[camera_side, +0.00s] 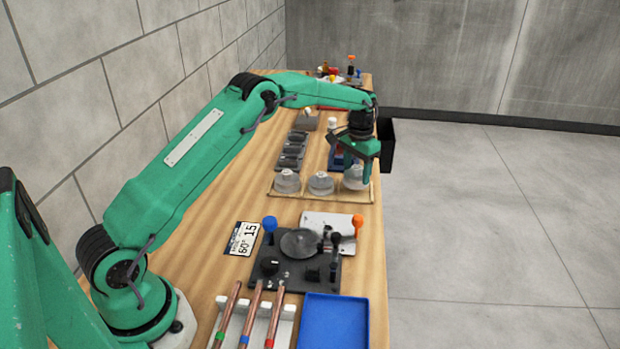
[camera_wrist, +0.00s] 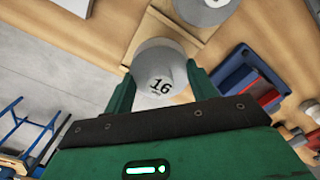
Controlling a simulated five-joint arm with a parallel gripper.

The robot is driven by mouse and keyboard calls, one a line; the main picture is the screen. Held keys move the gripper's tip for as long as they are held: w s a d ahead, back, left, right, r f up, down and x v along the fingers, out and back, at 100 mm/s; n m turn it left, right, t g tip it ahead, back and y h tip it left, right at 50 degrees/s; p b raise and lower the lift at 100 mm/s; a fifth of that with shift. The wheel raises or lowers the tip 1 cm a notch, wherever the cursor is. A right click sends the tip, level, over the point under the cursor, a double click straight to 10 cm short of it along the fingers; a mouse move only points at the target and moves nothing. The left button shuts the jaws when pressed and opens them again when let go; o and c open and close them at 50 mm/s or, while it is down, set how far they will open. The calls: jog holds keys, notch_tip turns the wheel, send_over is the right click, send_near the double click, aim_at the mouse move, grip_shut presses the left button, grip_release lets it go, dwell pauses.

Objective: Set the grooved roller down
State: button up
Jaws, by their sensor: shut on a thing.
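The grooved roller (camera_wrist: 158,62) is a pale grey round piece marked 16. In the wrist view it sits between the two green fingers of my gripper (camera_wrist: 160,82), which is shut on it. In the side view my gripper (camera_side: 366,168) is over the right end of the wooden tray (camera_side: 318,198), with the roller (camera_side: 354,180) just under it. Two similar rollers (camera_side: 287,181) (camera_side: 320,183) stand on the tray to its left. I cannot tell whether the held roller touches the tray. Its groove is not clearly visible.
A blue-and-red vise-like device (camera_wrist: 252,85) is close to the right in the wrist view. Grey blocks (camera_side: 291,150) stand behind the tray. A bender plate (camera_side: 300,262), copper tubes (camera_side: 252,310) and a blue tray (camera_side: 334,322) are nearer the front. The table's right edge is close.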

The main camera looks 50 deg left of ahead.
aim_at(357, 167)
jog(key=shift+f, duration=1.45)
jog(key=shift+f, duration=0.1)
jog(key=o, duration=1.1)
jog(key=shift+o, duration=0.2)
notch_tip(357, 167, up, 12)
jog(key=shift+f, duration=0.1)
jog(key=shift+r, duration=0.25)
